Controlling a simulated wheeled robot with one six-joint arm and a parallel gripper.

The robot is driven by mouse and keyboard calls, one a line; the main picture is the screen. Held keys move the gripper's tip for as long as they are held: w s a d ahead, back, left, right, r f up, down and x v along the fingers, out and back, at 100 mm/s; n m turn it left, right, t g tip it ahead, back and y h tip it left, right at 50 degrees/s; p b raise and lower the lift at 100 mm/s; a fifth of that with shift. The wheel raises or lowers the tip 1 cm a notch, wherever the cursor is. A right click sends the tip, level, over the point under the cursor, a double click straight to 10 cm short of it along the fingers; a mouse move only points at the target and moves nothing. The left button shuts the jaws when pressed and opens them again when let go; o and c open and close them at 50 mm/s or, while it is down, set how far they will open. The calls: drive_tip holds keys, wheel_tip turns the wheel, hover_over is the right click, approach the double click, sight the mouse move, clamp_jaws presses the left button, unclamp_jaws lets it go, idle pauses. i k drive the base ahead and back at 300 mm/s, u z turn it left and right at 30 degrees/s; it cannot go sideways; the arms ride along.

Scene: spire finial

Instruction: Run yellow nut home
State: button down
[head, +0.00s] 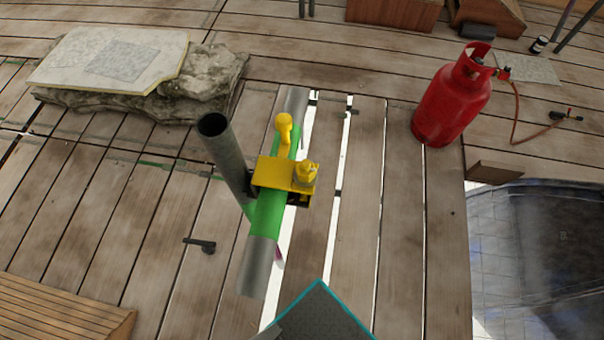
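A yellow coupler (273,172) sits around a horizontal tube with a green band (267,216) and grey ends. A steel tube (222,152) stands tilted against its left side. A yellow knob-like piece, which looks like the nut (306,174), sits on the coupler's right end. A yellow arm with a rounded end (284,126) sticks up behind the coupler. I cannot tell how far the nut sits along its thread. My gripper is not identifiable; only a grey, teal-edged shape shows at the bottom edge, and I cannot tell whether it is part of my arm.
Wooden planks have bright open gaps right of the tube. A red gas cylinder (453,100) with a hose stands at right, above a dark round-edged opening (540,250). A stone slab (120,62) lies upper left. A dark fitting (202,244) lies on the planks.

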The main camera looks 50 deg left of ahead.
sight(304, 179)
drive_tip(key=k, duration=0.85)
drive_tip(key=u, duration=1.25)
drive_tip(key=i, duration=1)
drive_tip(key=k, duration=1)
drive_tip(key=z, duration=1.45)
drive_tip(key=i, duration=1.2)
drive_tip(key=u, duration=1.65)
